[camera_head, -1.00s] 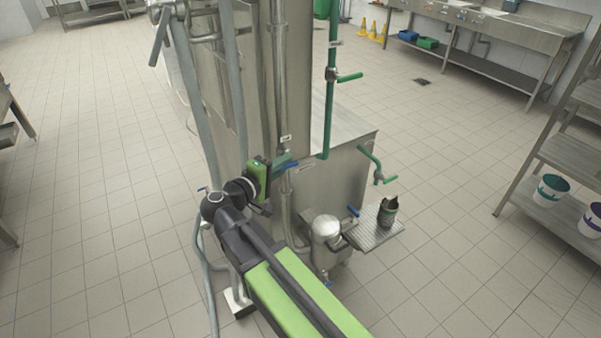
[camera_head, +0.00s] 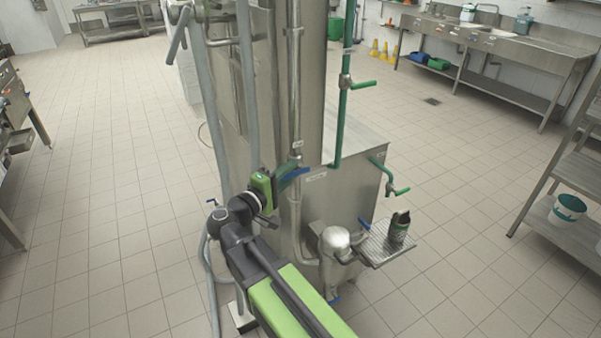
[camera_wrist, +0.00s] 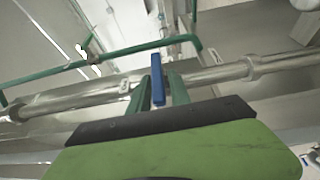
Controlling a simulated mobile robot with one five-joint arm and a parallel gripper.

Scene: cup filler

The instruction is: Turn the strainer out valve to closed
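A blue valve handle (camera_head: 297,172) sits on the upright steel pipe at the front of the machine. My gripper (camera_head: 287,178) is at this handle. In the wrist view, my gripper's two green fingers (camera_wrist: 162,85) stand on either side of the blue handle (camera_wrist: 158,80), with a narrow gap showing at its right side. Firm contact cannot be seen. A rounded steel vessel (camera_head: 335,245) stands lower right, with a blue handle (camera_head: 363,224) above and another (camera_head: 334,300) below. The labels are too small to read, so which valve is the strainer out valve cannot be told.
Green-handled valves (camera_head: 362,84) are on green pipes to the right. A dark cup (camera_head: 399,226) stands on a perforated tray (camera_head: 374,250). Grey hoses (camera_head: 212,110) hang left of the machine.

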